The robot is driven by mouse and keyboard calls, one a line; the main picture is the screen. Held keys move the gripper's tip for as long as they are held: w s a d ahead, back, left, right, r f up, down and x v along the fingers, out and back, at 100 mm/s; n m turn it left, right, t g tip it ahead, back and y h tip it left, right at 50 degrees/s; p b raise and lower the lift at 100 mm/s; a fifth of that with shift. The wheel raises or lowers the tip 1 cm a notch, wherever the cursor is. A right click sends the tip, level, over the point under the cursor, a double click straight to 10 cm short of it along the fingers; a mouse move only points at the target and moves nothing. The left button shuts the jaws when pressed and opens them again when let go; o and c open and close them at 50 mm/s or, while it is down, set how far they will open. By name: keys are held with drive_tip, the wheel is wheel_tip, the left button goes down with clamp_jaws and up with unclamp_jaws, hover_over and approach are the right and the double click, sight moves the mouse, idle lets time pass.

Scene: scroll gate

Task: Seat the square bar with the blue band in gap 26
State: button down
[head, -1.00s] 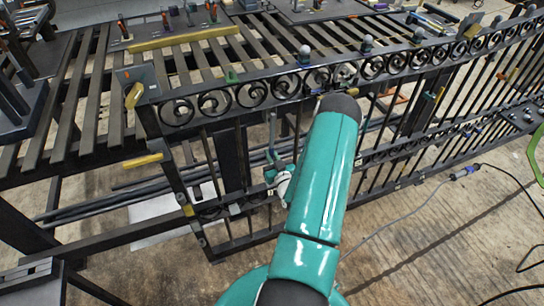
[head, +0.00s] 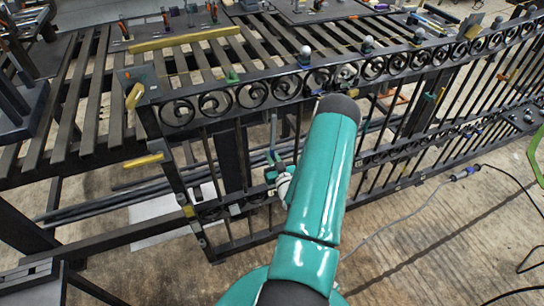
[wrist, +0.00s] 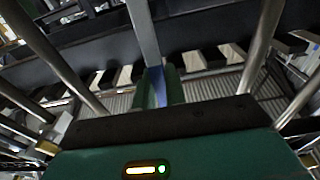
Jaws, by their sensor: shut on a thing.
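The square bar (wrist: 143,32) is a plain grey length rising from my gripper in the wrist view, with its blue band (wrist: 159,88) between the fingers. My gripper (wrist: 158,82) has green fingers shut on the bar at the band. In the head view my gripper (head: 274,158) is partly hidden behind my arm, and the bar (head: 273,127) stands roughly upright above it, close to the gate's uprights. The dark scroll gate (head: 228,87) runs across the view. I cannot read gap numbers, so I cannot tell which is gap 26. The bar's lower end is hidden.
A slatted dark bench (head: 92,85) lies behind the gate, with a yellow bar (head: 185,38) on it. Clamps and tools sit along the gate's top rail. A cable (head: 415,203) lies on the open concrete floor at the right.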

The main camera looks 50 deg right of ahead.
drive_tip(key=shift+f, duration=0.95)
idle(0.6)
drive_tip(key=shift+w+d+f+g, duration=0.15)
drive_tip(key=shift+w+d+g, duration=0.2)
drive_tip(key=shift+w, duration=0.5)
idle(0.9)
drive_tip(key=c, duration=1.4)
unclamp_jaws()
drive_tip(key=shift+d, duration=0.1)
drive_tip(key=shift+o, duration=0.2)
drive_tip(key=v, duration=1.3)
drive_tip(key=shift+s, duration=0.45)
drive_tip(key=shift+s, duration=0.1)
